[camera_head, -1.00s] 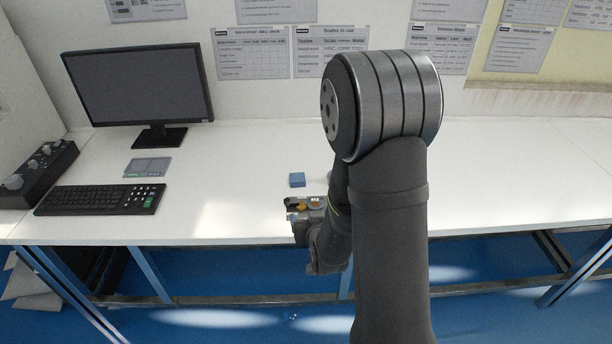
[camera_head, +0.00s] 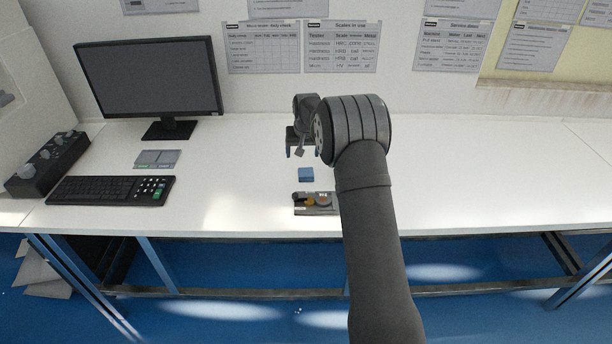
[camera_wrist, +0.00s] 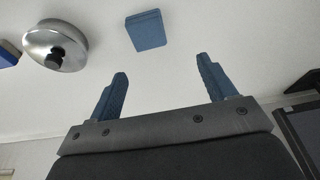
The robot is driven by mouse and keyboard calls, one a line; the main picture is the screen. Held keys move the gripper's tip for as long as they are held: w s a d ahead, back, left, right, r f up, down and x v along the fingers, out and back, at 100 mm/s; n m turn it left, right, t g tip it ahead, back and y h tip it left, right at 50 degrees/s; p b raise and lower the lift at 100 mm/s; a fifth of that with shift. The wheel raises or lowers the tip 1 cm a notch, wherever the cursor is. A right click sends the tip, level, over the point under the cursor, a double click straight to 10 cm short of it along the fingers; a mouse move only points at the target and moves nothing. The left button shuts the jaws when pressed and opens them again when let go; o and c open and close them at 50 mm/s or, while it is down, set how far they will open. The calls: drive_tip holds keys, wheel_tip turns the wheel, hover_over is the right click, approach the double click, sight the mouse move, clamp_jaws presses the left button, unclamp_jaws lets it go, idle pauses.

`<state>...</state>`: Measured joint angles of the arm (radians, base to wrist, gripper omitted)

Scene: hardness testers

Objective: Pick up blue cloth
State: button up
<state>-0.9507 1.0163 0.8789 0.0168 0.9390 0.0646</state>
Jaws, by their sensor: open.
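The blue cloth (camera_head: 306,174) is a small, folded-looking square lying flat on the white table. In the wrist view the blue cloth (camera_wrist: 146,30) is ahead of the fingers, near the top edge. My gripper (camera_head: 302,153) is above the table, on the monitor side of the cloth. In the wrist view my gripper (camera_wrist: 160,66) is open, with two blue fingers wide apart and nothing between them. The cloth is apart from both fingers.
A tray (camera_head: 298,210) with small items lies in front of the cloth, partly hidden by my arm. A round silver object (camera_wrist: 55,47) stands left of the cloth in the wrist view. The keyboard (camera_head: 110,190) and monitor (camera_head: 148,80) are left.

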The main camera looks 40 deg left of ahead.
sight(306, 175)
wheel_tip(306, 175, up, 7)
drive_tip(key=g+h, duration=0.2)
drive_tip(key=h, duration=0.1)
drive_tip(key=f, duration=1.1)
drive_tip(key=w+f, duration=0.1)
drive_tip(key=f, duration=0.5)
drive_tip(key=shift+d, duration=0.35)
drive_tip(key=c, duration=1.1)
drive_tip(key=shift+o, duration=0.2)
drive_tip(key=shift+r, duration=0.1)
drive_tip(key=shift+r, duration=0.5)
drive_tip(key=r, duration=0.3)
drive_tip(key=shift+w+d+r, duration=0.2)
drive_tip(key=shift+d+r, duration=0.1)
drive_tip(key=shift+d, duration=0.1)
drive_tip(key=w+d+r, duration=0.4)
drive_tip(key=d+r, duration=0.2)
drive_tip(key=d, duration=0.4)
drive_tip(key=shift+r, duration=0.15)
